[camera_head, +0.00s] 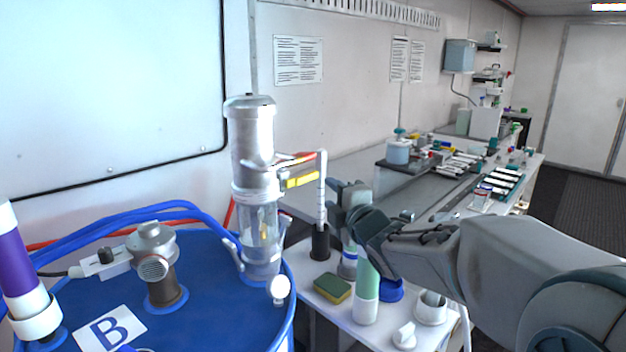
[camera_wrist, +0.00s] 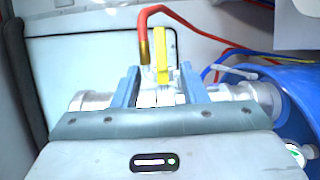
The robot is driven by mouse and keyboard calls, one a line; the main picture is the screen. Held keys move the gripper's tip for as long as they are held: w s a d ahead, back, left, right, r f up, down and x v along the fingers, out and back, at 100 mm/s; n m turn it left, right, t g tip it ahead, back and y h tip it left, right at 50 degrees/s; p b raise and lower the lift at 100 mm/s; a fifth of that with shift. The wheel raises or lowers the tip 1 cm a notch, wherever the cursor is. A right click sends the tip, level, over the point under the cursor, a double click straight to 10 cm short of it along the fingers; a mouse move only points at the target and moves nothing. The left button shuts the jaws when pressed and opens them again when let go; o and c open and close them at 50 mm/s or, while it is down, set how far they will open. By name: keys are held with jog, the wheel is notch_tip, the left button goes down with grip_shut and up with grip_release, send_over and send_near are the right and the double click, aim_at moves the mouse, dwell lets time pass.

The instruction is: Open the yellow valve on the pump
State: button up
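The pump (camera_head: 255,190) is a silver and clear upright cylinder on the blue drum. Its yellow valve (camera_head: 303,180) is a flat yellow handle pointing right from the pump's side, below a red part. In the wrist view the yellow valve (camera_wrist: 160,76) stands between my two blue-grey fingers, with the pump (camera_wrist: 90,101) lying across the picture behind them. My gripper (camera_head: 338,198) is just right of the handle in the head view. The fingers of my gripper (camera_wrist: 159,86) are apart, with gaps on both sides of the handle. Whether the handle is within fingertip depth is unclear.
A red hose with a brass end (camera_wrist: 144,50) is beside the handle. A white upright tube (camera_head: 322,190) stands close to my gripper. A green-and-yellow sponge (camera_head: 332,288) and a green-and-white bottle (camera_head: 366,290) are below. The blue drum (camera_head: 220,300) carries hoses and another fitting (camera_head: 153,260).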

aim_at(311, 178)
jog(key=p+x, duration=0.2)
jog(key=x, duration=0.9)
grip_shut()
